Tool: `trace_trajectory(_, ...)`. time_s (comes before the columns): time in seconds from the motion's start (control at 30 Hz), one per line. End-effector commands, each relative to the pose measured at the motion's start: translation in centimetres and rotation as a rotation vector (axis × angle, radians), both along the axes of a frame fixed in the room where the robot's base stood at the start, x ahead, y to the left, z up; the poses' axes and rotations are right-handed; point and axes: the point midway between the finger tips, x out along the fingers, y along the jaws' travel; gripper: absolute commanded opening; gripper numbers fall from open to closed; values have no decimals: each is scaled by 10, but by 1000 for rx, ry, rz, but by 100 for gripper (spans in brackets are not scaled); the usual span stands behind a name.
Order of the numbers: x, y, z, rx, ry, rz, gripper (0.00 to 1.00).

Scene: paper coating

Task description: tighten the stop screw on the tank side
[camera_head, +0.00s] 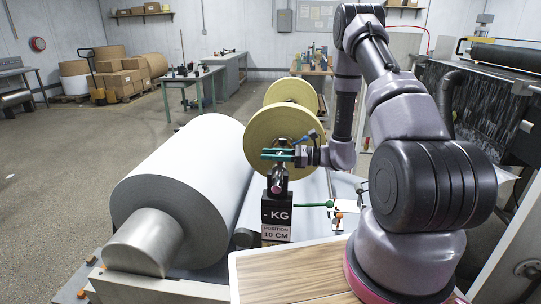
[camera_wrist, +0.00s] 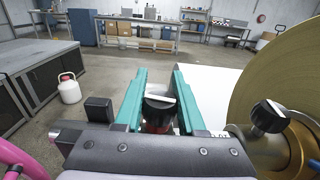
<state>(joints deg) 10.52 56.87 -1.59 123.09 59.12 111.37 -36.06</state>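My gripper (camera_head: 278,154) has two green fingers and reaches left from my arm, just above a black weight block (camera_head: 277,213) marked "KG" and "POSITION 10 CM". In the wrist view, the fingers of my gripper (camera_wrist: 160,70) stand apart, one on each side of a black knob (camera_wrist: 159,108) with a pale bar on top. The knob nearly fills the gap; whether the fingers press on it I cannot tell. A second black knob with a pale bar (camera_wrist: 270,117) sits on a brass hub to the right. Which knob is the stop screw is not marked.
A large white paper roll (camera_head: 185,190) lies left of my gripper. A yellow disc (camera_head: 272,140) stands close behind it. A wet dark tank (camera_head: 470,100) is at the right. Open floor (camera_head: 70,190) lies to the left.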

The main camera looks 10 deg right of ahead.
Motion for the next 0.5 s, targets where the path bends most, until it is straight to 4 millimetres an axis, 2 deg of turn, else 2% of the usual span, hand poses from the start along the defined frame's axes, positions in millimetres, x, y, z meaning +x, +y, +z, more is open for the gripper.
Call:
trace_trajectory(0.27, 0, -1, 0, 0, 1, -24, 0)
trace_trajectory(0.5, 3, -2, 0, 2, 3, -138, 0)
